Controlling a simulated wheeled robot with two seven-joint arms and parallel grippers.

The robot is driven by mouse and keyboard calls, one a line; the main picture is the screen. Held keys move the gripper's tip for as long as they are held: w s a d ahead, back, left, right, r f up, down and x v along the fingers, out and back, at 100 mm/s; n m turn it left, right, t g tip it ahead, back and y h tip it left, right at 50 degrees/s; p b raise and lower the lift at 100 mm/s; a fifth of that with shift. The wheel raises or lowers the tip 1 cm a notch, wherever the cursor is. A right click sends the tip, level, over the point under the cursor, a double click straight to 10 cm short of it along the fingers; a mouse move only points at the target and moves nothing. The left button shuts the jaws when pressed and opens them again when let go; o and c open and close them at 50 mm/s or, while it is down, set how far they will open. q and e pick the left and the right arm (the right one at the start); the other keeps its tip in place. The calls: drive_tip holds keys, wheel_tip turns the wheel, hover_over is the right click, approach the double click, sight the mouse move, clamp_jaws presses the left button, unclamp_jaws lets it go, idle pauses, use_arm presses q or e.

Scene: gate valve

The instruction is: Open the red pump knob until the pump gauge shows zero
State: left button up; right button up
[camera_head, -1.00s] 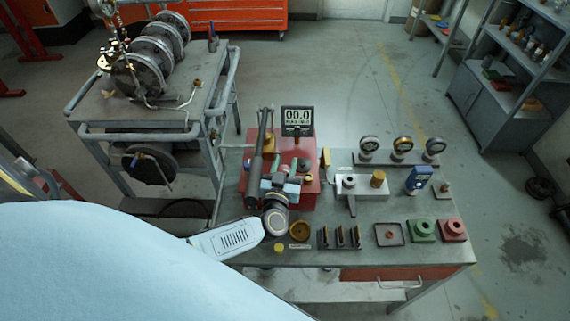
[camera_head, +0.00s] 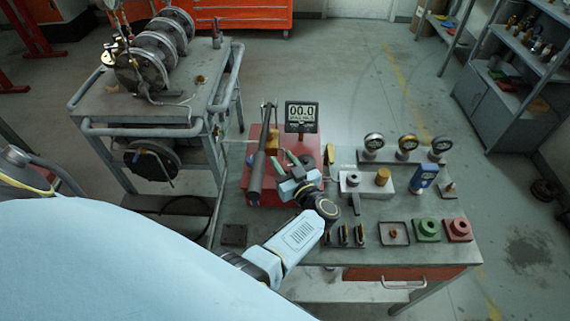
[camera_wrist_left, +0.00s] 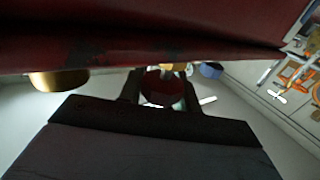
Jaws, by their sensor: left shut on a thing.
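The red pump (camera_head: 268,192) sits at the left of the workbench, with a dark lever handle along it. My left gripper (camera_head: 296,177) is at the pump's right front side. In the left wrist view, its dark fingers (camera_wrist_left: 163,88) are shut around the round dark red knob (camera_wrist_left: 160,86), below the red pump body. In the head view the gripper hides the knob. My right gripper is not in view.
A grey block with a brass cylinder (camera_head: 382,177), a blue device (camera_head: 424,177), and green (camera_head: 427,230) and red (camera_head: 457,230) fittings lie to the right. A grey cart (camera_head: 150,128) stands left of the bench.

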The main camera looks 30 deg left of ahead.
use_arm(q)
drive_tip(key=shift+s+n+g+y, duration=0.1)
drive_tip(key=shift+n+g+y, duration=0.25)
drive_tip(key=shift+g, duration=0.25)
drive_tip(key=o, duration=1)
drive_tip(key=shift+c, duration=0.2)
drive_tip(key=v, duration=0.7)
drive_tip(key=shift+d, duration=0.2)
drive_tip(key=shift+s, duration=0.1)
